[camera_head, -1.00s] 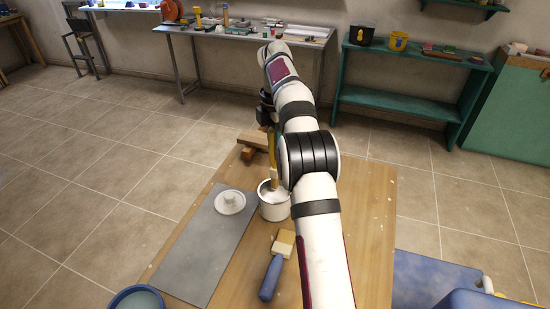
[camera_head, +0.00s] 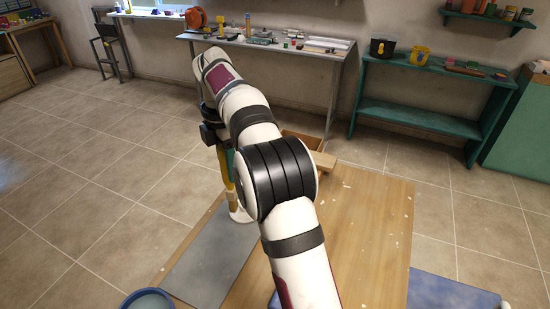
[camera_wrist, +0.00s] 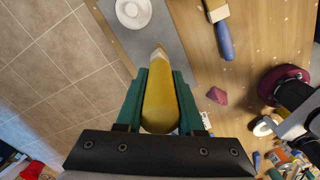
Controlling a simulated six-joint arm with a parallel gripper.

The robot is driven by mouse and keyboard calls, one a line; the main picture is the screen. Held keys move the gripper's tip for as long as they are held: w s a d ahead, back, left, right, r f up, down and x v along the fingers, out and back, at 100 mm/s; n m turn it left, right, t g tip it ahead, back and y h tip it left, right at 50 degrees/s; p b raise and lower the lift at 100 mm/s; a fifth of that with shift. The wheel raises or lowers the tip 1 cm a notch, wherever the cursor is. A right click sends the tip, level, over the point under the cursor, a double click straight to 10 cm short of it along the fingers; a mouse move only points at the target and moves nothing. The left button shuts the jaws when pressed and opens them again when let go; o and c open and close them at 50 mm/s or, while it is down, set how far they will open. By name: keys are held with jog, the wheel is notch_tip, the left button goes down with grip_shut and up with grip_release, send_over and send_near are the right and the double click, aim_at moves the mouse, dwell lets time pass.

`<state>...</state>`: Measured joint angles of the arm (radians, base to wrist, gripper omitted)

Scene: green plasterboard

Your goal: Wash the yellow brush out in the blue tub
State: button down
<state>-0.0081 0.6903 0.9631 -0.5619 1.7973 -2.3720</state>
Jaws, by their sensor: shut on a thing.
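My gripper (camera_wrist: 160,80) is shut on the yellow brush (camera_wrist: 160,104), whose handle lies between the teal fingers and whose pale tip points away from the wrist camera. In the head view my gripper (camera_head: 224,148) hangs down with the yellow brush (camera_head: 228,180) upright below it, over the grey board (camera_head: 207,262). The blue tub (camera_head: 146,301) stands at the bottom left of the head view, cut off by the frame edge, with greyish liquid in it. The tub is out of the wrist view. The brush's lower end meets a white round thing in the head view; contact is unclear.
A white round dish (camera_wrist: 133,12) lies on the grey board. A blue-handled brush (camera_wrist: 224,38) lies on the wooden table (camera_head: 372,235). My arm hides the table's middle and the white pot. A workbench (camera_head: 270,46) and green shelf (camera_head: 425,68) stand behind.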

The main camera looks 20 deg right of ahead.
jog(key=s+a+r+n, duration=0.2)
jog(key=s+a+n, duration=0.1)
jog(key=s+a, duration=0.75)
jog(key=s+a+r+n, duration=0.25)
jog(key=s+a, duration=0.55)
jog(key=a, duration=0.6)
notch_tip(320, 180, down, 12)
jog(key=shift+f+n, duration=0.2)
jog(key=shift+n, duration=0.15)
jog(key=shift+d, duration=0.15)
jog(key=shift+d, duration=0.65)
